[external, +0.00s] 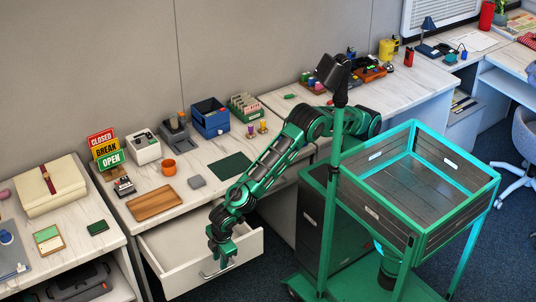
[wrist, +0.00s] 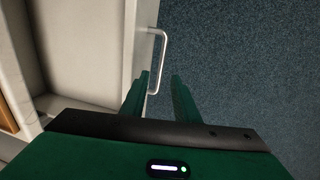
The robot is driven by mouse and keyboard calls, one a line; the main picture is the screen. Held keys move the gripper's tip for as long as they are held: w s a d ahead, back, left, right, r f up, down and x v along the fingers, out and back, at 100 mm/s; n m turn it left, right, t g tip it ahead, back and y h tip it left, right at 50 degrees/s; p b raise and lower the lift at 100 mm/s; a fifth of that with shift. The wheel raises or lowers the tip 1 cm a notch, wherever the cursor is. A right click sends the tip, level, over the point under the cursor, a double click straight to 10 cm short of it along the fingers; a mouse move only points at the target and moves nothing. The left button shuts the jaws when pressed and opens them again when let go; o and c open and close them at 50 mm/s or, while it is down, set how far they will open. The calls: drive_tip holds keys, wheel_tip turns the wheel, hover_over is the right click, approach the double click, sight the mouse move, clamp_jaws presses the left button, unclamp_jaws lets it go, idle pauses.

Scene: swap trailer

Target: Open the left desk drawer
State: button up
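The left desk drawer (external: 185,256) is pulled well out of the desk, and its pale, empty-looking inside shows. Its front panel (wrist: 137,55) shows in the wrist view, with a silver bar handle (wrist: 162,55) on its outer face. The handle (external: 207,276) is also partly visible in the external view. My gripper (external: 222,262) is low at the drawer front, by the handle. In the wrist view, its green fingers (wrist: 161,76) are apart, with the lower part of the handle showing between them. I cannot tell whether a finger touches the handle.
My arm reaches across the desk's right part. Blue carpet (wrist: 245,60) lies clear outside the drawer front.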

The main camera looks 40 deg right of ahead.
drive_tip(key=shift+s+r, duration=0.25)
drive_tip(key=shift+r, duration=0.95)
drive_tip(key=shift+s+r, duration=0.2)
drive_tip(key=shift+r, duration=0.95)
